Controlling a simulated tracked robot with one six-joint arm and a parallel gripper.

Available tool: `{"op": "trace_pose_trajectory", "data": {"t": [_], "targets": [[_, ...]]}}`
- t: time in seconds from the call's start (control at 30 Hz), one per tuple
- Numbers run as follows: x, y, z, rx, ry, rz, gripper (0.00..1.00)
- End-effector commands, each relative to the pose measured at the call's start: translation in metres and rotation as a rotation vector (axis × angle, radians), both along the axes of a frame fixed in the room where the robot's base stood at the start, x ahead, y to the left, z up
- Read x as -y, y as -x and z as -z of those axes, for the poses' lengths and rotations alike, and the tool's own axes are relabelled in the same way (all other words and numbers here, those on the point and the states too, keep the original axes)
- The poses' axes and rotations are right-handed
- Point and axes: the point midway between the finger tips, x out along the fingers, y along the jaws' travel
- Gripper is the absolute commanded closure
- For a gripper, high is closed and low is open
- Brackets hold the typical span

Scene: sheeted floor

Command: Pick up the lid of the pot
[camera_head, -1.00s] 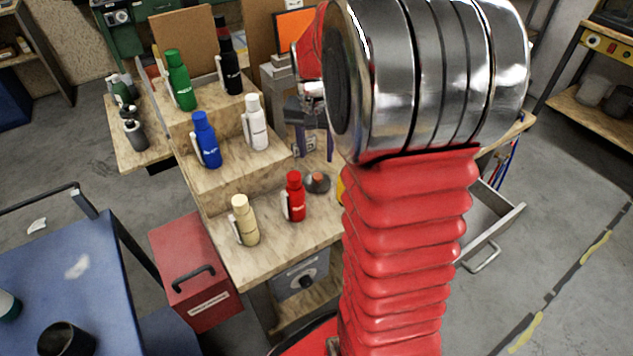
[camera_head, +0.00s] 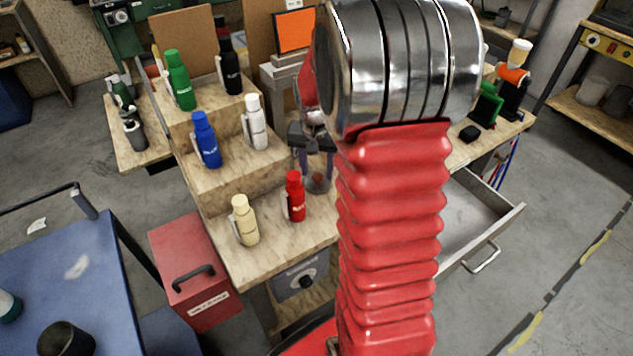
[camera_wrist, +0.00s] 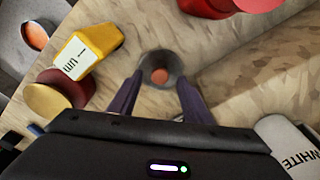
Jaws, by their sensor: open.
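The lid (camera_head: 317,183) is a small dark grey disc with a reddish-brown centre, on the wooden bench right of the red bottle. It also shows in the wrist view (camera_wrist: 160,72), flat on the wood. My gripper (camera_head: 315,168) points down over it, with its dark purple fingers apart. In the wrist view my gripper (camera_wrist: 161,84) has one fingertip on each side of the lid, with nothing held. I cannot tell how far above the wood the tips are. I cannot make out a pot for certain.
Red (camera_head: 295,197), cream (camera_head: 245,220), white (camera_head: 255,122) and blue (camera_head: 206,140) bottles stand near on the stepped wooden bench. In the wrist view a yellow box (camera_wrist: 88,52) and round yellow and dark red items lie left of the lid. A drawer (camera_head: 490,215) is open.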

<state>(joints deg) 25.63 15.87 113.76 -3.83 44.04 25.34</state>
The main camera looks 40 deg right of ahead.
Motion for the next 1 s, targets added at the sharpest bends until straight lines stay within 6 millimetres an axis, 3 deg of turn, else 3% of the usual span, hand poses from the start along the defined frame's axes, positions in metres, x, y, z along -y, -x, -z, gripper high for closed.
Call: {"op": "trace_pose_trajectory", "data": {"t": [0.2, 0.7, 1.0], "targets": [[0.0012, -0.001, 0.0162, -0.001, -0.001, 0.0, 0.55], [0.001, -0.0014, 0.0158, 0.0, 0.0, -0.001, 0.55], [0.0008, -0.0015, 0.0158, 0.0, 0.0, -0.001, 0.77]]}}
